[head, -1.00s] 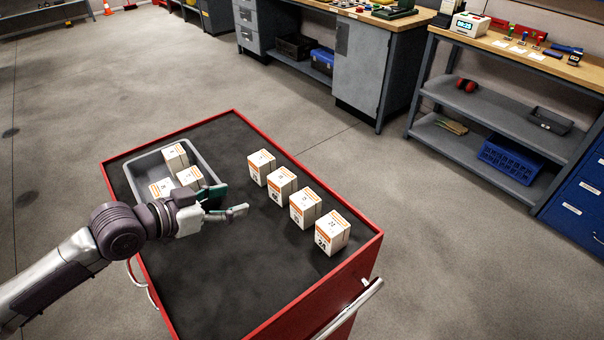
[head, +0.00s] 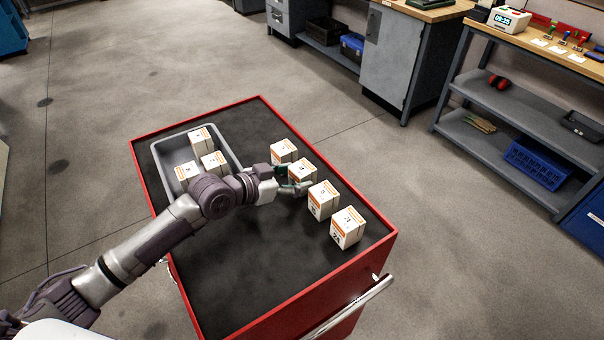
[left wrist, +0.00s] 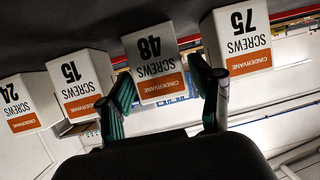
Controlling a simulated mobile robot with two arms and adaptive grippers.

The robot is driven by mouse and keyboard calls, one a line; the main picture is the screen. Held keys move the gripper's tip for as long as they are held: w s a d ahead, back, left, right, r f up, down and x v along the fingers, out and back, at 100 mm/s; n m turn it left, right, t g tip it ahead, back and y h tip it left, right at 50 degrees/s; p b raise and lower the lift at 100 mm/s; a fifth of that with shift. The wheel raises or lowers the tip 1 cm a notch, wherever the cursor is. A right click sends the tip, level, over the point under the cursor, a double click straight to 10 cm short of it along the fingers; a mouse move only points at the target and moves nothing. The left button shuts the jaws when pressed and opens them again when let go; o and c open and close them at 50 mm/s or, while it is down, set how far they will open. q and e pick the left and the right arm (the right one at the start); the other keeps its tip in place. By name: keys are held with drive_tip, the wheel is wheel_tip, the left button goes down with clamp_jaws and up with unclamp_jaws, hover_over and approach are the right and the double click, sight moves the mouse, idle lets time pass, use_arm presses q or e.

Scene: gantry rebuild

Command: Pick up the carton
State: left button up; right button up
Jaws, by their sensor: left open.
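Several white cartons with orange bands stand in a row on the black mat top of a red cart (head: 250,285). They read 75 (head: 284,151), 48 (head: 302,173), 15 (head: 323,200) and 24 (head: 347,228). My left gripper (head: 288,180) is open at the side of the 48 carton. In the left wrist view, the two green-padded fingers (left wrist: 163,92) show on either side of the 48 carton (left wrist: 156,62), which looks upside down there. I cannot tell whether they touch it. My right gripper is not in view.
A grey tray (head: 163,158) with three cartons (head: 201,139) sits at the cart's back left. The 75 and 15 cartons stand close on both sides of the 48 one. The cart's front mat is clear. Workbenches (head: 400,60) stand behind, apart from the cart.

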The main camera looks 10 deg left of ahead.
sight(294, 178)
use_arm(q)
drive_tip(key=shift+x, duration=1.55)
drive_tip(key=shift+r, duration=0.1)
drive_tip(key=c, duration=1)
